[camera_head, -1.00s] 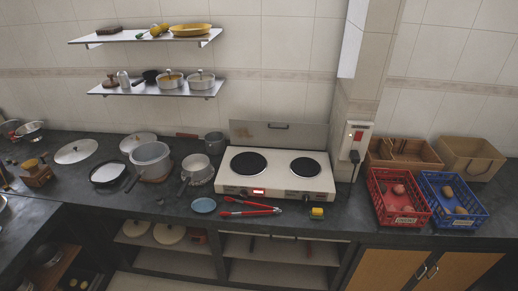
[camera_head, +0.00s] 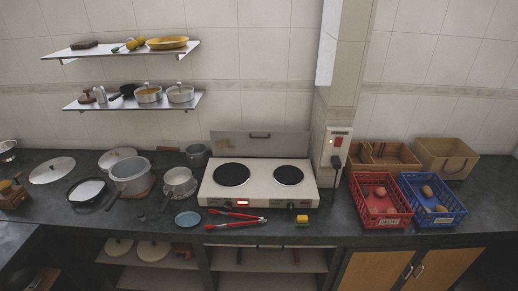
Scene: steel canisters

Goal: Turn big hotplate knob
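A white two-burner hotplate (camera_head: 258,193) stands on the dark counter against the wall. Its larger black burner (camera_head: 231,174) is on the left and its smaller black burner (camera_head: 288,175) is on the right. The front face carries a lit red display (camera_head: 242,202) and small dark controls that are too small to read; the knob's angle cannot be told. Red tongs (camera_head: 236,214) lie on the counter just in front of the hotplate's left part. Neither of my grippers is in view.
A blue plate (camera_head: 188,218) and a yellow sponge-like block (camera_head: 302,221) lie near the counter's front edge. Pots, including a large grey pot (camera_head: 131,175), crowd the left. A red crate (camera_head: 381,219) and a blue crate (camera_head: 433,217) stand right. A wall socket (camera_head: 336,146) is behind.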

